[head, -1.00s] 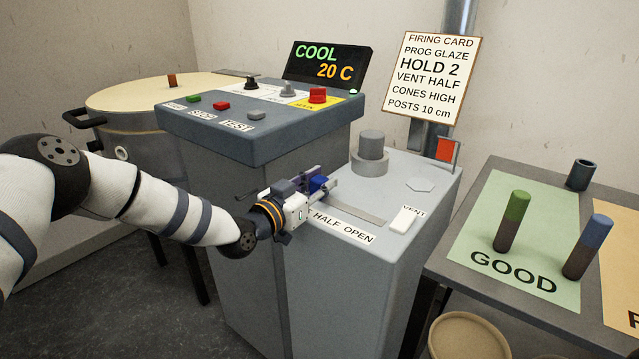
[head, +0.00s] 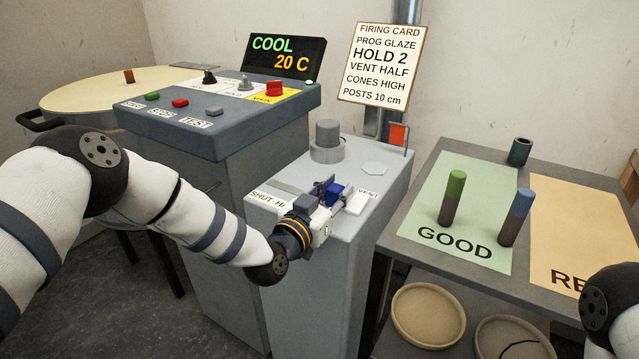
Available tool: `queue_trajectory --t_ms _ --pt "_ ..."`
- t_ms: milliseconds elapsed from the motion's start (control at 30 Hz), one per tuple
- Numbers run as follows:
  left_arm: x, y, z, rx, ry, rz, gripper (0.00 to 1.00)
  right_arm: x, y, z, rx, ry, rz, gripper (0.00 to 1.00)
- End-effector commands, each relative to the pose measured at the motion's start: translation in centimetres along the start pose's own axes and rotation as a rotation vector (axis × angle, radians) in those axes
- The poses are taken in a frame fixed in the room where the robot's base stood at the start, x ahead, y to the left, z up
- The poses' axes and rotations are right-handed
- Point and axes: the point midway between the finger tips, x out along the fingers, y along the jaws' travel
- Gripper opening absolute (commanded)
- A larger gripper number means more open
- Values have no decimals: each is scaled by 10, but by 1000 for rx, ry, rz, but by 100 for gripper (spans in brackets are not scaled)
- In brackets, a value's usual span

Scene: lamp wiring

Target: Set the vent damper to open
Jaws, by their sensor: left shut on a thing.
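The vent damper's blue handle (head: 334,190) stands at the slot (head: 286,187) on top of the grey cabinet, in the head view. My left gripper (head: 334,197) is shut on this handle, towards the right end of the slot. The slot's left part is bare. The scale label (head: 268,199) reads SHUT and the start of HALF; my gripper hides the rest, including OPEN. My right gripper is out of view.
A grey post (head: 327,134) and an orange-red flag (head: 398,134) stand behind on the cabinet. The control desk (head: 215,118) with buttons is to the left. The table (head: 415,244) at right holds two upright posts on the GOOD mat.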

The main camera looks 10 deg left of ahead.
Motion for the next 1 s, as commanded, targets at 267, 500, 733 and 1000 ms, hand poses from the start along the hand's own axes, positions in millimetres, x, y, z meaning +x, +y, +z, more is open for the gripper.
queue_trajectory --t_ms 267,500,733,1000 --pt "0 6 1 -1 -1 13 0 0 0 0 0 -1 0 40" --pt "0 5 1 -1 -1 11 47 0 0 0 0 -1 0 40" --pt "-6 4 1 -1 -2 9 47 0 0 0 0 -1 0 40" --pt "-75 4 1 -4 -4 10 47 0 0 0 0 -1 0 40"
